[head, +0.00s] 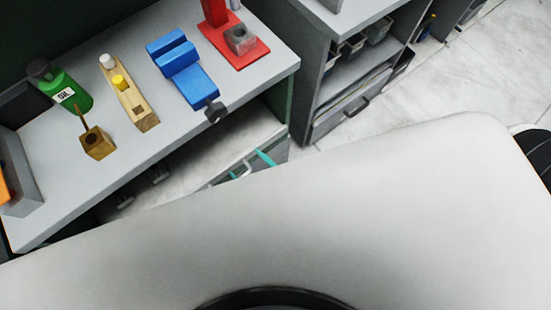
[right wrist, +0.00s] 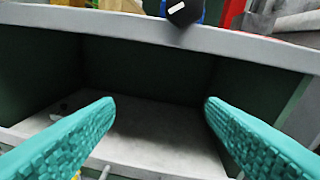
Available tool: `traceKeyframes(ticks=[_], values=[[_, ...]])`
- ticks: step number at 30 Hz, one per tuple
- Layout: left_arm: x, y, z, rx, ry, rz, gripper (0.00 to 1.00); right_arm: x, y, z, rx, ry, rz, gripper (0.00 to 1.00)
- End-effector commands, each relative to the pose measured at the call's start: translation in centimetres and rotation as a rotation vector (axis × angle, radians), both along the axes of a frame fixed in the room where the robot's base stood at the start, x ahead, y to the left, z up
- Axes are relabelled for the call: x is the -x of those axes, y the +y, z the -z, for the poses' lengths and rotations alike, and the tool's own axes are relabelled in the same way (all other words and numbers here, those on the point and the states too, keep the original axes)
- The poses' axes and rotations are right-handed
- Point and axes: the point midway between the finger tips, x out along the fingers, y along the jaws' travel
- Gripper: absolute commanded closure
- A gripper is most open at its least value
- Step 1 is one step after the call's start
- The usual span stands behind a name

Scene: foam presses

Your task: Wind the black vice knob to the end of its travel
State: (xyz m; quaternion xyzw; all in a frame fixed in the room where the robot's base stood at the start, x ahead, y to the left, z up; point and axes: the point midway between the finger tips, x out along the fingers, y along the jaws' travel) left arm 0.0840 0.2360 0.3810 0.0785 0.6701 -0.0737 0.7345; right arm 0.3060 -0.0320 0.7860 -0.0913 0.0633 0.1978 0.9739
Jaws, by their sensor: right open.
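The blue vice (head: 186,75) stands on the grey workbench with its black knob (head: 215,111) at the near end, sticking out over the bench's front edge. In the right wrist view the black knob (right wrist: 183,12) shows at the top edge, partly cut off, with a white mark on it. My right gripper (head: 250,166) shows small in the head view, just beyond the white surface and nearer than the bench edge. Its teal fingers (right wrist: 159,105) are wide apart with nothing between them, and the knob is beyond and above them, apart. My left gripper is not in view.
On the workbench (head: 70,203) are a green oil bottle (head: 70,92), a brass-coloured block (head: 97,142), a wooden block with white and yellow knobs (head: 137,104), and a red press (head: 232,50) holding a grey block (head: 240,39).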

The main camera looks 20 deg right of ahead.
Motion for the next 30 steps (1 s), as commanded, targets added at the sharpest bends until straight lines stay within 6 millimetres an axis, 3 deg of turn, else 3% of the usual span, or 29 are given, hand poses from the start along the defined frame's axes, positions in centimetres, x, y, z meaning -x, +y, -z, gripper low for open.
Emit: traceKeyframes(ticks=[21,30], values=[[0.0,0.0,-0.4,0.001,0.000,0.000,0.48,1.7,-2.6,14.0,0.103,0.286,-0.048,0.35],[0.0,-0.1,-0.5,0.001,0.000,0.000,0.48,3.0,-4.2,18.5,0.134,0.396,-0.044,0.35]])
